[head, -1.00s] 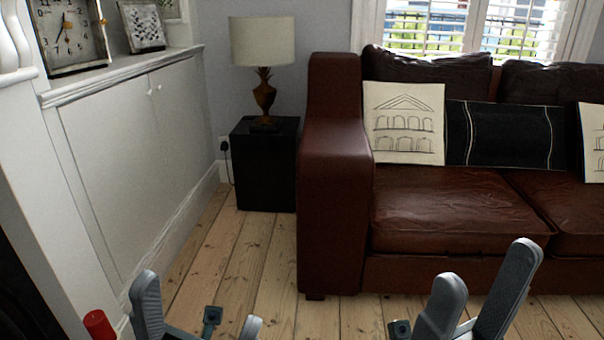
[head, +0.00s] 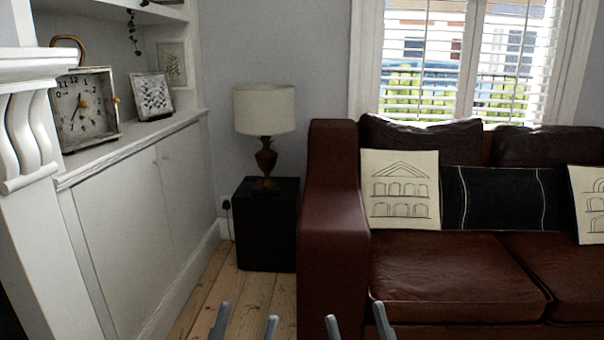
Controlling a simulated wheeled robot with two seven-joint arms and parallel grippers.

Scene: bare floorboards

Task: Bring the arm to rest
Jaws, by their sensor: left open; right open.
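My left gripper (head: 246,326) shows only its two grey fingertips at the bottom edge of the head view, left of the middle. The fingers stand apart with nothing seen between them. My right gripper (head: 357,328) also shows only two fingertips at the bottom edge, right of the middle, in front of the sofa. Its fingers are apart and it looks empty. The rest of both arms is hidden below the picture.
A brown leather sofa (head: 334,240) fills the right. A black side table (head: 265,228) with a lamp (head: 265,112) stands beside it. A white cabinet (head: 130,220) with a clock (head: 84,108) lines the left. Bare floorboards (head: 245,291) lie between.

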